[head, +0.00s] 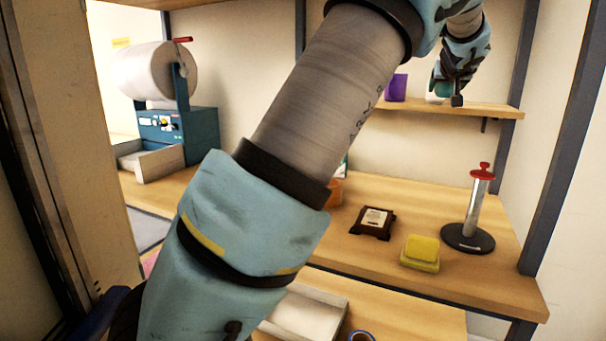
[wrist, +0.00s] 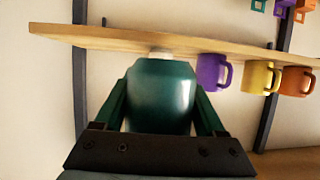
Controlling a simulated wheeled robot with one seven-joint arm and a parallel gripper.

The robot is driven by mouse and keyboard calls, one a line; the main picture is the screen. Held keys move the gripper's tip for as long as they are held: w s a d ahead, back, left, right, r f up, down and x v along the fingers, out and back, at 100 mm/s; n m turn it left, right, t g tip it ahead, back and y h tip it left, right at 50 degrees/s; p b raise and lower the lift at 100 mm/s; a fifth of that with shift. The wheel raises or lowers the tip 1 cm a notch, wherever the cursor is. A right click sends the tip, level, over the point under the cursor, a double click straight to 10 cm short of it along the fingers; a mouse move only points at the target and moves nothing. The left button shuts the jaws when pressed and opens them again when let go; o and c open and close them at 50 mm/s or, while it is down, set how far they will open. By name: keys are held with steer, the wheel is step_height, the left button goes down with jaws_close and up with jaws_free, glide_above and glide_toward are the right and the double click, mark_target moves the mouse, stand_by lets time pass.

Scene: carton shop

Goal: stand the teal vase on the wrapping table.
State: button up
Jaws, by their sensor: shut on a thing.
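The teal vase (wrist: 160,95) is between my gripper's fingers (wrist: 160,112) in the wrist view, which looks upside down. My gripper is shut on it, close to the wall shelf. A pale end of the vase shows at the shelf's edge; I cannot tell whether it touches the shelf. In the head view my gripper (head: 447,88) is at the shelf's right part and mostly hides the vase. A wooden table (head: 380,258), which may be the wrapping table, lies below the shelf.
A purple mug (head: 397,87) stands on the shelf (head: 410,109) beside my gripper; yellow (wrist: 258,77) and orange mugs (wrist: 296,81) are farther along. The table carries a dark plaque (head: 373,223), yellow sponge (head: 421,251) and red-topped post (head: 474,215). A roll machine (head: 165,125) stands left.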

steer(key=a+f+n+y, duration=0.1)
steer(key=a+f, duration=1)
steer(key=a, duration=0.5)
steer(key=s+a+f+n+y, duration=0.1)
steer(key=a+f+y, duration=0.1)
steer(key=a+f, duration=0.9)
steer(key=s+a+f+n+y, duration=0.1)
steer(key=a+f+n, duration=0.1)
steer(key=a+f, duration=0.9)
steer(key=shift+s+a+f+t+y, duration=0.1)
steer(key=shift+a+t+y, duration=0.1)
steer(key=shift+a, duration=2.35)
steer(key=shift+s+a+t+y, duration=0.1)
steer(key=shift+a+t, duration=0.1)
steer(key=shift+a, duration=2.3)
steer(key=shift+d, duration=0.1)
steer(key=shift+w, duration=0.1)
